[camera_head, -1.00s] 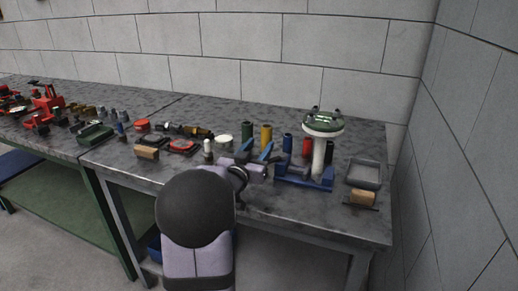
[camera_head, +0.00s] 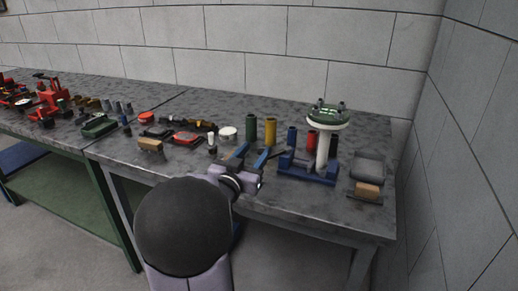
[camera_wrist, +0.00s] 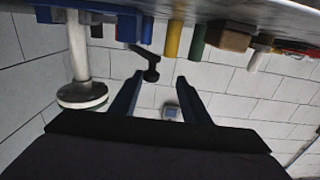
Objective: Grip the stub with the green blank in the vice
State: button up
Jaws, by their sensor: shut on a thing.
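The white stub (camera_head: 323,152) stands upright in the blue vice (camera_head: 310,176), its wide white flange at the top. The green blank (camera_head: 328,116) lies on that flange. The wrist view is upside down, so the stub (camera_wrist: 78,48) hangs at its left, with the flange (camera_wrist: 82,93) below. My gripper (camera_head: 253,154) is left of the vice, its blue fingers pointing away over the bench. In the wrist view, a black crank-like handle (camera_wrist: 150,66) shows between my fingertips (camera_wrist: 160,76), nearer the left one. Its contact with the fingers is hard to see.
Green (camera_head: 251,127) and yellow (camera_head: 270,130) cylinders stand behind my gripper. A red cylinder (camera_head: 311,140) stands behind the vice. A grey tray (camera_head: 369,165) and a brown block (camera_head: 368,190) are at right. Several small parts crowd the bench at left. A block wall closes the right side.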

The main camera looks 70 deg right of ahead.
jog(key=shift+w+a, duration=0.15)
jog(key=shift+s+a+p, duration=0.1)
jog(key=shift+s+a, duration=0.1)
jog(key=shift+a, duration=0.7)
jog(key=shift+s+a+p, duration=0.1)
jog(key=shift+s+a, duration=0.15)
jog(key=shift+a, duration=0.65)
jog(key=shift+s+a+p, duration=0.1)
jog(key=shift+s+a, duration=0.1)
jog(key=shift+a, duration=0.7)
jog(key=shift+s+a+b, duration=0.2)
jog(key=shift+a+b, duration=0.2)
jog(key=shift+a, duration=0.3)
jog(key=shift+s+a+b, duration=0.2)
jog(key=shift+a+b, duration=0.15)
jog(key=shift+a, duration=0.3)
jog(key=s+d+r+n+t+h+p, duration=0.1)
jog(key=d+r+n+t+p, duration=0.2)
jog(key=d+r, duration=0.15)
jog(key=shift+s+d+f+n+t+y+p, duration=0.35)
jog(key=shift+s+f+n+t+y, duration=0.2)
jog(key=shift+f+t, duration=0.35)
jog(key=shift+s+d+f+n+t+y+p, duration=0.25)
jog(key=shift+s+f+n+t+y+p, duration=0.3)
jog(key=shift+t, duration=0.55)
jog(key=shift+s+d+f+n+t+y+p, duration=0.35)
jog(key=shift+f+t+y, duration=0.25)
jog(key=shift+f+t, duration=0.35)
jog(key=shift+a, duration=0.1)
